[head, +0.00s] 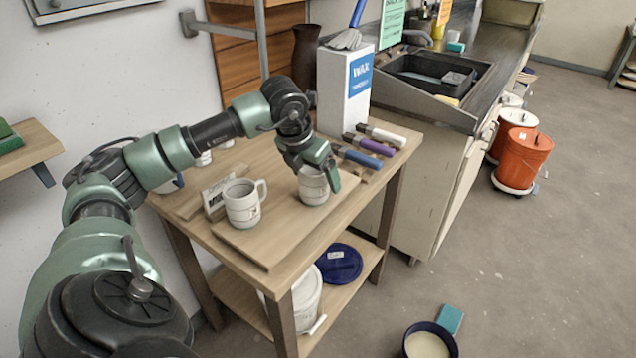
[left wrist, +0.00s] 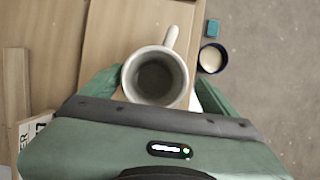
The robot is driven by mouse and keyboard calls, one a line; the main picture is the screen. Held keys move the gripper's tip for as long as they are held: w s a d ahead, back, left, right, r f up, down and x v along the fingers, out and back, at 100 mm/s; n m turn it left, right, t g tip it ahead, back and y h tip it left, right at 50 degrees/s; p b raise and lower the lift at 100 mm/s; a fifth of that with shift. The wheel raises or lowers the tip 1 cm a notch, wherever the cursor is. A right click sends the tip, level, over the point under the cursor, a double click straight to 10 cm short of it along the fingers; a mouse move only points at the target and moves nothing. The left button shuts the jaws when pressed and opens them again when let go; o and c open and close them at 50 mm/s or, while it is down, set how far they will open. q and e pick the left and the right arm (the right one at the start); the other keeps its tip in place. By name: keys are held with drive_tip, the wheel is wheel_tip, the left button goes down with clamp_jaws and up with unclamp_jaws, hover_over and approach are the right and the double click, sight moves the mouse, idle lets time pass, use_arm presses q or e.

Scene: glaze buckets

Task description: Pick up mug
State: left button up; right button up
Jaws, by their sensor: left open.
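My right gripper is not in view.
A small sign (head: 215,197) stands behind the second mug. A tall white WAX box (head: 343,95) and several coloured tools (head: 369,146) are at the back right of the table. A dark bucket with pale contents (head: 428,341) is on the floor.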

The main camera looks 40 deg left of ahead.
use_arm(q)
drive_tip(key=x, duration=0.3)
drive_tip(key=p+x, duration=0.1)
drive_tip(key=shift+w+a+f, duration=0.15)
drive_tip(key=shift+a, duration=0.2)
drive_tip(key=c, duration=1.7)
